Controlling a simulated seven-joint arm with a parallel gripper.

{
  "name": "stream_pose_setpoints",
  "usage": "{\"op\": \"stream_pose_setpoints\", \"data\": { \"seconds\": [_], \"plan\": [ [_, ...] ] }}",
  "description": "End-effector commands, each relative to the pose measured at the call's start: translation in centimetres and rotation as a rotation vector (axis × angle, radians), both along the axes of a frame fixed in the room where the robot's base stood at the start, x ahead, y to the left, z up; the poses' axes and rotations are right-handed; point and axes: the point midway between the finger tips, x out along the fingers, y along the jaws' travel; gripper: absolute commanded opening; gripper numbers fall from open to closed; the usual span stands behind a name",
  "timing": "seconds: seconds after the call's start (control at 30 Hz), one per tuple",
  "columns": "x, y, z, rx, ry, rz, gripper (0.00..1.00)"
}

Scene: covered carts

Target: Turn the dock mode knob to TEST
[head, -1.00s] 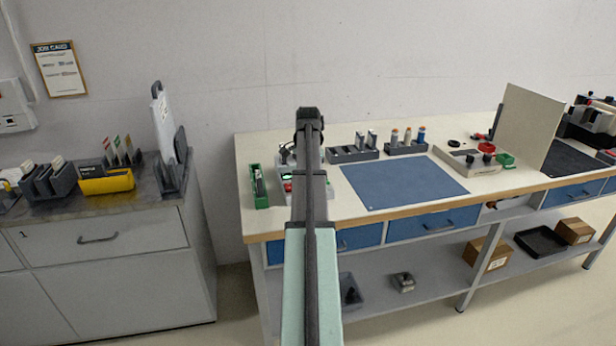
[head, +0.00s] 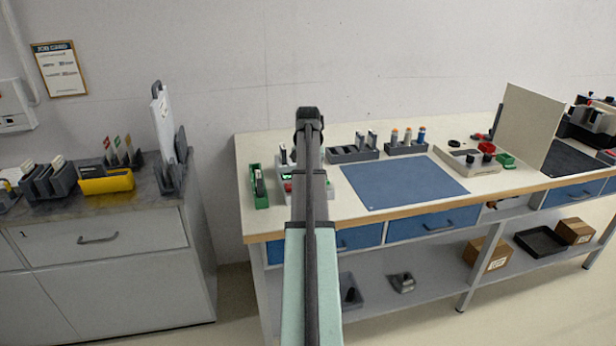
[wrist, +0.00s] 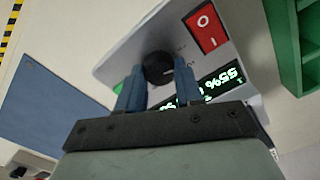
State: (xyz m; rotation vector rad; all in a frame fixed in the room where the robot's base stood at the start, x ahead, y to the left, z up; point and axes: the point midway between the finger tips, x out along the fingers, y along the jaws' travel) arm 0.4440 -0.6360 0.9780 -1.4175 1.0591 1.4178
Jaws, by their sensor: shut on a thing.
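The dock is a light grey box (wrist: 130,52) on the bench, seen close in the wrist view. In the head view my arm hides most of the dock (head: 284,160). The black round mode knob (wrist: 158,67) is on its face, with a small pale mark towards its right side. The labels around it are too small to read. My gripper (wrist: 159,82) is shut on the knob, one blue finger on each side. The head view hides the gripper behind my arm. A lit green display (wrist: 222,80) and a red rocker switch (wrist: 206,27) sit beside the knob.
A green holder (head: 259,187) stands just left of the dock. A blue mat (head: 405,182) and a grey rack (head: 352,154) lie to the right. A pale upright panel (head: 527,125) stands farther right. The mat is clear.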

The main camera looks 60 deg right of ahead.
Motion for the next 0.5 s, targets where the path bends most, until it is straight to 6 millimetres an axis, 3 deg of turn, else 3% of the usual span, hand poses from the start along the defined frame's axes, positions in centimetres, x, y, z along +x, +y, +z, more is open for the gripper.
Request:
{"op": "stream_pose_setpoints", "data": {
  "seconds": [0.5],
  "plan": [
    [0.11, -0.06, 0.06, -0.002, -0.001, 0.285, 0.05]
  ]
}}
